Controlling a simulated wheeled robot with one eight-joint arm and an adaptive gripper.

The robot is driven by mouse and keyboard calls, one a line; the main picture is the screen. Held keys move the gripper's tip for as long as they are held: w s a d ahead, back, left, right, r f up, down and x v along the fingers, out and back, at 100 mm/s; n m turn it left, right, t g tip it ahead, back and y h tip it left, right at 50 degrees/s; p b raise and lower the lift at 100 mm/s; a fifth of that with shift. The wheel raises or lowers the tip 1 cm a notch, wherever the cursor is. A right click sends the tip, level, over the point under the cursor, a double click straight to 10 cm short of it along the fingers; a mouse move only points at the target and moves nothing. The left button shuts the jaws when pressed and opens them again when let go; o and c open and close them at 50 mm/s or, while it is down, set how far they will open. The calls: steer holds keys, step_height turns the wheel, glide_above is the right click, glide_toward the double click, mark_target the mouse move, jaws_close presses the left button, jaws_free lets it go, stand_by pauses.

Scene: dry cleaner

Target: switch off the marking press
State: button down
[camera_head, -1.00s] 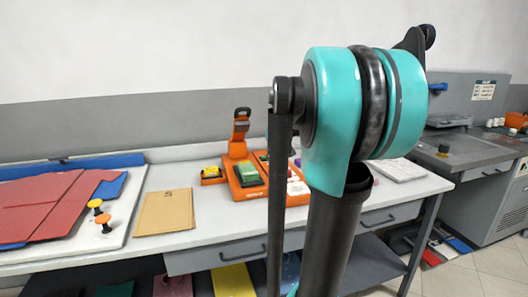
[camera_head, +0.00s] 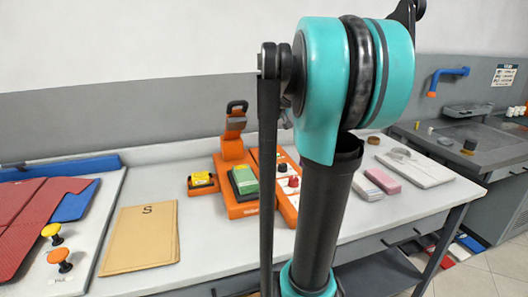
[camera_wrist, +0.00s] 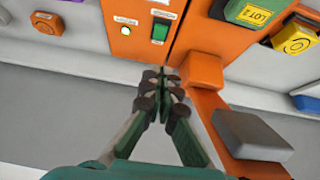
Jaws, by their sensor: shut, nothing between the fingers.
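The marking press (camera_head: 229,153) is an orange machine with an upright lever arm and a black handle, on the white worktable. My arm covers part of its right side in the head view. In the wrist view its orange panel (camera_wrist: 138,43) carries a green rocker switch (camera_wrist: 160,30) and a small pale, lit-looking round lamp (camera_wrist: 125,31), with small labels. My gripper (camera_wrist: 166,74) is shut and empty. In the picture its fingertips lie just below the switch; I cannot tell whether they touch the panel. The head view does not show my gripper.
Green (camera_head: 244,180) and yellow (camera_head: 201,179) stamp blocks sit by the press. In the wrist view an orange lever with a grey pad (camera_wrist: 252,134) lies right of my fingers. A tan folder (camera_head: 140,238) and orange and yellow knobs are left; pink blocks (camera_head: 384,181) are right.

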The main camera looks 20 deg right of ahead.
stand_by(0.3)
glide_above(263, 158)
steer(key=s, duration=0.2)
step_height(263, 158, down, 8)
steer(key=f, duration=0.3)
steer(key=shift+s+f, duration=0.15)
steer(key=shift+s, duration=0.05)
steer(key=shift+s+f, duration=0.1)
steer(key=shift+f, duration=0.35)
steer(key=shift+f, duration=0.1)
